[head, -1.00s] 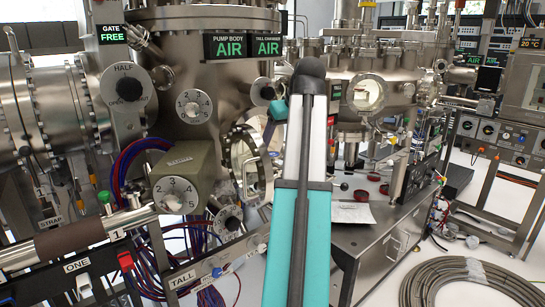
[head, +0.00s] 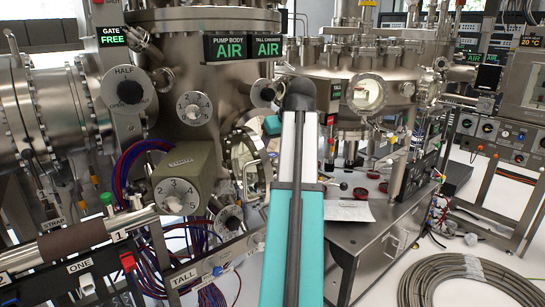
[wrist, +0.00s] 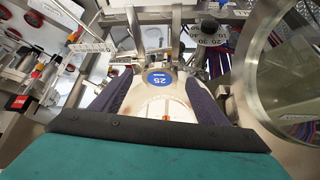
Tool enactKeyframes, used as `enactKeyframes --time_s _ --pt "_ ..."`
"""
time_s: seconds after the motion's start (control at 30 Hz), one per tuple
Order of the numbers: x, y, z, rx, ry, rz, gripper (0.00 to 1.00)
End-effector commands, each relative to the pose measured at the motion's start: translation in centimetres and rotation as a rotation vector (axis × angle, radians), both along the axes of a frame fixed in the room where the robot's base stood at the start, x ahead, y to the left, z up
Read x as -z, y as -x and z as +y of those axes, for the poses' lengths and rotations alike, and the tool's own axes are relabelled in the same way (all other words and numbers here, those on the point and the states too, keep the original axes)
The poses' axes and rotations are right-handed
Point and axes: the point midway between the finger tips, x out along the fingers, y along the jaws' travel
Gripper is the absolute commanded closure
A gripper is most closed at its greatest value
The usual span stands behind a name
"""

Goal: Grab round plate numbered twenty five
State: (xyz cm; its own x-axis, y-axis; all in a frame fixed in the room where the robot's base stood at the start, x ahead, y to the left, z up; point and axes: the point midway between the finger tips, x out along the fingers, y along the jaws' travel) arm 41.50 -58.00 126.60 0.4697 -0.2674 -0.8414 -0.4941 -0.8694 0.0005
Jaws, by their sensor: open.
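The round plate (wrist: 143,103) is pale, with a round blue label reading 25, and shows in the middle of the wrist view. My gripper (wrist: 158,86) is open, with one dark finger pad on each side of the plate. The label shows between the fingertips. I cannot tell whether the pads touch the plate. Its near part is hidden behind the dark edge of my gripper. In the head view my teal arm covers the middle, and I cannot make out the plate there.
A round open port (head: 247,160) on the tall steel chamber (head: 190,70) is just left of my arm. A large round glass window (wrist: 290,85) is close at right in the wrist view. A steel bench (head: 350,235) with red caps and a paper stands right of my arm.

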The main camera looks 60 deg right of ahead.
Motion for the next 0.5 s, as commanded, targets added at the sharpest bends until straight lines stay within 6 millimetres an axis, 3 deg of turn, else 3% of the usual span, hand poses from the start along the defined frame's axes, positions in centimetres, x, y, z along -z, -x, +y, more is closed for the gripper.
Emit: enactKeyframes --time_s 0.43,0.5 --pt "-0.01 0.01 -0.01 0.000 0.000 0.000 0.32" --pt "-0.01 0.01 -0.01 0.000 0.000 0.000 0.41"
